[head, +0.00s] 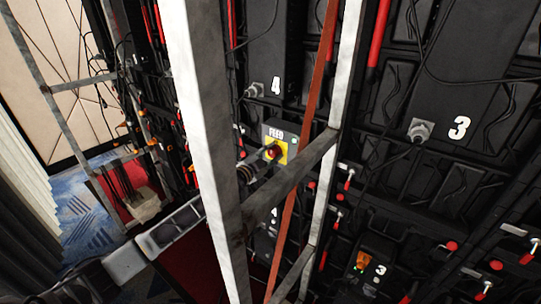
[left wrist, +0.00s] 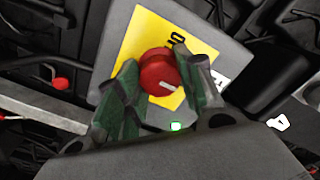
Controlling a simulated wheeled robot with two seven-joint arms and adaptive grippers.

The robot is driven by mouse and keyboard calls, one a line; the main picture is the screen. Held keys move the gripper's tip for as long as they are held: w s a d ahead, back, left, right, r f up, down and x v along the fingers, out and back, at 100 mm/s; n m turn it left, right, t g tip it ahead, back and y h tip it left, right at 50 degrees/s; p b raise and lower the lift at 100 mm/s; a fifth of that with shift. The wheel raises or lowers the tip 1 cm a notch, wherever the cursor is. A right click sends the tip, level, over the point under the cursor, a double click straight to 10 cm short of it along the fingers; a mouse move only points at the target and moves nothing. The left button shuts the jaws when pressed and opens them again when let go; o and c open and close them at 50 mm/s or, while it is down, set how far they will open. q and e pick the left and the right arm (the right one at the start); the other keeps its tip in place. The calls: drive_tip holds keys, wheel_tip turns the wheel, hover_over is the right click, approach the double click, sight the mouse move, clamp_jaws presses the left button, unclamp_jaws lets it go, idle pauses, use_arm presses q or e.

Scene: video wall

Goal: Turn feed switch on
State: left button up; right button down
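The feed switch is a red knob (head: 273,151) on a yellow plate in a grey box labelled FEED, mounted on the dark rack behind a metal frame. In the left wrist view the red knob (left wrist: 157,70) carries a white mark pointing to the right and slightly down. Dark lettering shows on the yellow plate (left wrist: 200,47). My left gripper (left wrist: 160,75) has its green-padded fingers on both sides of the knob and appears closed on it. In the head view my left gripper (head: 262,157) reaches the knob from the left, partly behind the frame. My right gripper is not in view.
A white metal upright (head: 205,120) and a crossbar (head: 290,180) stand close in front of the switch. A thin red-brown post (head: 305,110) runs beside it. Cables and red-handled levers (head: 349,180) line the rack to the right. Blue carpet (head: 90,222) shows at left.

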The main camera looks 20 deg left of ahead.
use_arm(q)
drive_tip(key=o, duration=0.5)
drive_tip(key=shift+c, duration=0.2)
drive_tip(key=shift+s+a, duration=0.1)
drive_tip(key=shift+s, duration=0.05)
drive_tip(key=v, duration=1.1)
drive_tip(key=shift+s, duration=0.35)
idle(0.4)
drive_tip(key=shift+a, duration=0.1)
idle(0.4)
